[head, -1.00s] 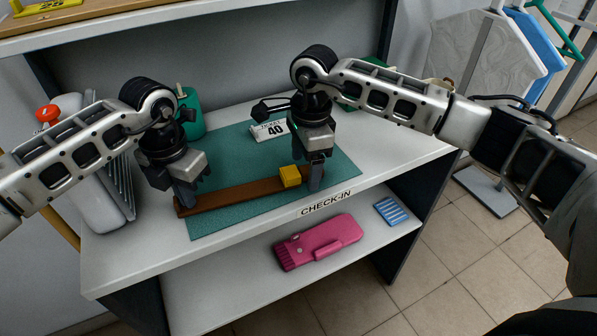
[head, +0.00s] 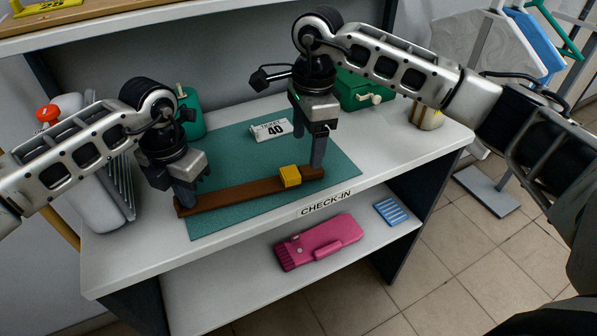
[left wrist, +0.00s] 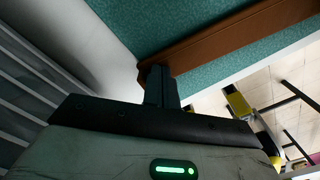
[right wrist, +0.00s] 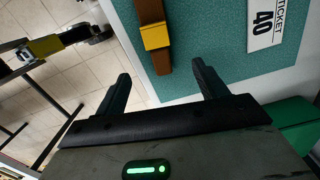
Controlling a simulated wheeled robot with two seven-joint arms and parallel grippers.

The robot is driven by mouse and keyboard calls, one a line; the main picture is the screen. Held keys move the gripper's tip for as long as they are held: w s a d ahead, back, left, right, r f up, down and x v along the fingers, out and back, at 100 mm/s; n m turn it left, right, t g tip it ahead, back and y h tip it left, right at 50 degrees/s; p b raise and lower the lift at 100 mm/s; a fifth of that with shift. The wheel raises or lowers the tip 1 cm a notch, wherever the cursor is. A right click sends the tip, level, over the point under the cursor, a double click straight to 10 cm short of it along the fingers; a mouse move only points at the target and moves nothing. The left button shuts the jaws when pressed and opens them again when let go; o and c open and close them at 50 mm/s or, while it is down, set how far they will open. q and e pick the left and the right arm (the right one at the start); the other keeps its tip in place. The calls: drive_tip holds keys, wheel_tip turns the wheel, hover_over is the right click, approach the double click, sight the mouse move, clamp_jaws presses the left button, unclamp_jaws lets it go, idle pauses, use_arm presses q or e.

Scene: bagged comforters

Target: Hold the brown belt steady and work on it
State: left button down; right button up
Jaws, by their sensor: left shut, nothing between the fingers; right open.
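The brown belt (head: 240,191) lies flat along the front of the teal mat. A yellow block (head: 290,176) sits on it near its right end. My left gripper (head: 187,204) is shut with nothing between its fingers, its tips down at the belt's left end. In the left wrist view its closed fingers (left wrist: 157,72) meet or overlap the belt (left wrist: 225,33); pressing contact is unclear. My right gripper (head: 319,160) is open above the belt's right end. In the right wrist view its spread fingers (right wrist: 161,70) frame that end, with the yellow block (right wrist: 155,36) beyond.
The teal mat (head: 225,155) lies on a white counter with a ticket marked 40 (head: 271,130) behind the belt. A green container (head: 190,115) and a green box (head: 360,92) stand at the back. A pink item (head: 318,242) and a blue striped item (head: 390,211) lie on the shelf below.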

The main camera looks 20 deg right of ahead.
use_arm(q)
drive_tip(key=shift+s+a+f, duration=0.1)
drive_tip(key=shift+s+f, duration=0.05)
drive_tip(key=shift+f, duration=0.2)
use_arm(e)
drive_tip(key=shift+r, duration=0.2)
wheel_tip(320, 180, up, 12)
drive_tip(key=shift+s+d, duration=0.15)
drive_tip(key=shift+d, duration=0.2)
idle(0.9)
use_arm(q)
drive_tip(key=shift+r+p, duration=0.55)
drive_tip(key=shift+r, duration=0.35)
drive_tip(key=shift+r+p, duration=0.7)
drive_tip(key=shift+r, duration=2.1)
use_arm(e)
drive_tip(key=shift+r, duration=1.05)
